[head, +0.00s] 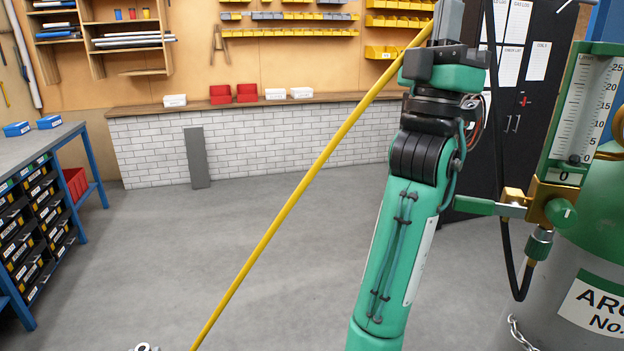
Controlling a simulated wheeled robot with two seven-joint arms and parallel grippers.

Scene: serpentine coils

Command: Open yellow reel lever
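No reel or yellow reel lever shows clearly in the head view. A thin yellow line (293,197), a hose or cable, runs straight from the bottom edge up to my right gripper (449,18) at the top. My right arm rises from the bottom, right of the middle, and the gripper points up. Its fingertips are cut off by the top edge, so I cannot tell whether it is shut on the line. My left gripper is not in view.
A grey gas cylinder (575,275) with a flow gauge (587,110) and black hose stands close on the right. A workbench with drawers (35,225) is at the left. A low white brick wall (265,145) is behind.

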